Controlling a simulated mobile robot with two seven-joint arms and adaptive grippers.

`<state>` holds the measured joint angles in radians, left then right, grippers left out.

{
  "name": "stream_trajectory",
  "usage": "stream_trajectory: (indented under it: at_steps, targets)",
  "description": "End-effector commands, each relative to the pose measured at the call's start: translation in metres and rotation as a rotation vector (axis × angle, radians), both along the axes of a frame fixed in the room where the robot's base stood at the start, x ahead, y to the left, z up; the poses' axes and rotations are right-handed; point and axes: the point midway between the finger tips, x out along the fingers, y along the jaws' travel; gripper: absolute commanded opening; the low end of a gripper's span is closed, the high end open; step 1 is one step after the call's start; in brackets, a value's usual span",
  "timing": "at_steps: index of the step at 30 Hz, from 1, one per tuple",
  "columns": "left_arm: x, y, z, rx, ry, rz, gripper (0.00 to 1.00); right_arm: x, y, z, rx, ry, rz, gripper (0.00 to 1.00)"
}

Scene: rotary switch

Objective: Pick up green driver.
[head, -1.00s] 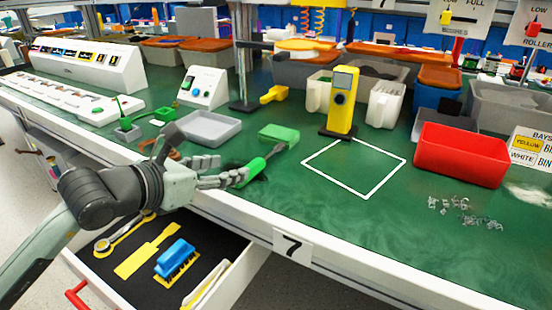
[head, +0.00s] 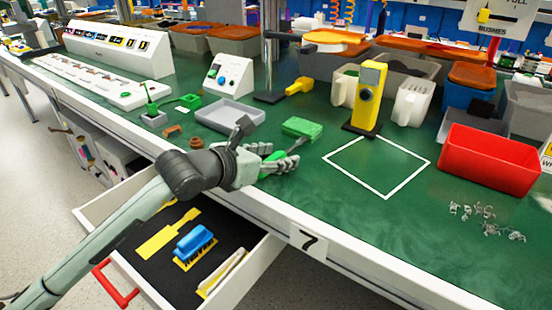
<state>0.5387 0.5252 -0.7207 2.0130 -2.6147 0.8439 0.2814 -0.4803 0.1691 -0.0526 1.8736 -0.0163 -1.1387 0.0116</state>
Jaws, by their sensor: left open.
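The green driver (head: 273,156) lies on the green bench top near its front edge, in the head view. It is partly hidden by the fingers of my left gripper (head: 286,164), which comes in from the left low over the bench. The fingers are open and spread around or just beside the driver; I cannot tell whether they touch it. My right gripper is not in view.
A green block (head: 302,128) lies just behind the driver. A grey tray (head: 230,113) is to the left. A yellow device (head: 369,92) stands behind a white square outline. A red bin (head: 488,160) is at right. An open drawer (head: 262,252) juts out below the bench edge.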

Motion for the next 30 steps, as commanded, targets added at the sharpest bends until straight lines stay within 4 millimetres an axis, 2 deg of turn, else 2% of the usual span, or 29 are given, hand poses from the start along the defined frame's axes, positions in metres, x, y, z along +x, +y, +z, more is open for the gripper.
stream_trajectory:
  at_steps: [2, 12, 15, 25, 30]
  targets:
    - [0.0, 0.0, 0.0, 0.0, 0.0, 0.0, 0.52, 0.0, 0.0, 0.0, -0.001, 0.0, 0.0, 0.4]
    - [0.0, 0.001, 0.0, 0.001, 0.001, 0.0, 0.1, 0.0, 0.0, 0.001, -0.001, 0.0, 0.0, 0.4]
    - [0.0, 0.001, 0.0, 0.001, 0.001, 0.0, 0.0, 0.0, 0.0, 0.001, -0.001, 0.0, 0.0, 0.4]
    - [0.0, 0.0, 0.003, -0.001, -0.001, 0.0, 0.0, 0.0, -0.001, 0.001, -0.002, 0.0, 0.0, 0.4]
    - [0.0, 0.0, 0.017, -0.002, -0.004, 0.0, 0.0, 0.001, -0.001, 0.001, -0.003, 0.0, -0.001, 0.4]
